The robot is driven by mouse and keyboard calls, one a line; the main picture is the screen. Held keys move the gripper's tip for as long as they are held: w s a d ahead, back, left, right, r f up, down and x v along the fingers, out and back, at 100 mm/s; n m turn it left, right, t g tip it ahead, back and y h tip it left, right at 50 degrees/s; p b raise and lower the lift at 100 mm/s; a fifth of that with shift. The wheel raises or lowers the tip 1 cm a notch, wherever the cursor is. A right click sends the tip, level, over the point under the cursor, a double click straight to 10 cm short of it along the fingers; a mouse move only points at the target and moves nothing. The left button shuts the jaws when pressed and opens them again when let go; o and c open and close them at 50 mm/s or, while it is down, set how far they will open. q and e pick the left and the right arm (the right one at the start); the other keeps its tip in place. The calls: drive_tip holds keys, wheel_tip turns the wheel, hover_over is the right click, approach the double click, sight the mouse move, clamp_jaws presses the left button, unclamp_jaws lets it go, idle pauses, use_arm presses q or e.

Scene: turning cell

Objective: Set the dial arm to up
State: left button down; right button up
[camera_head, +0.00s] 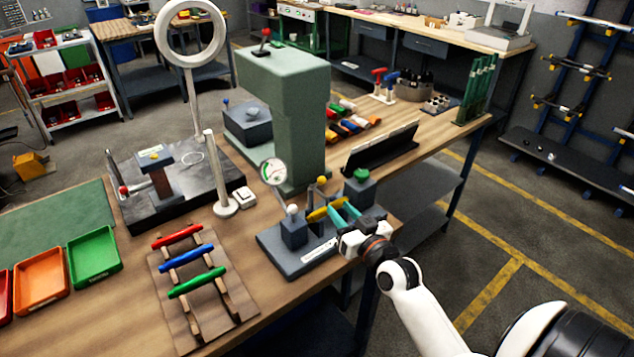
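A round white dial (273,171) with a green mark sits at the back left of a blue-grey fixture plate (277,246) at the table's front edge. The fixture also carries a white-knobbed block (293,231), a thin post with a yellow knob (321,183) and a green-topped block (360,187). A slanted yellow bar (320,212) lies low between the blocks. My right gripper (335,206) has its teal fingers at this bar's right part. A gap shows between the fingers, but whether they clamp the bar is unclear. My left gripper is out of view.
A green press-like column (285,92) stands behind the fixture. A ring on a pole (191,33) rises at left. A rack of red, blue and green handles (198,284) lies front left. A black slanted holder (381,150) stands behind right.

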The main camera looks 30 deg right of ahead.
sight(318, 183)
drive_tip(key=w, duration=0.4)
drive_tip(key=w+p, duration=0.1)
drive_tip(key=w, duration=0.3)
drive_tip(key=w+d+p, duration=0.1)
drive_tip(key=w, duration=0.3)
drive_tip(key=shift+s, duration=0.1)
drive_tip(key=shift+r, duration=0.1)
clamp_jaws()
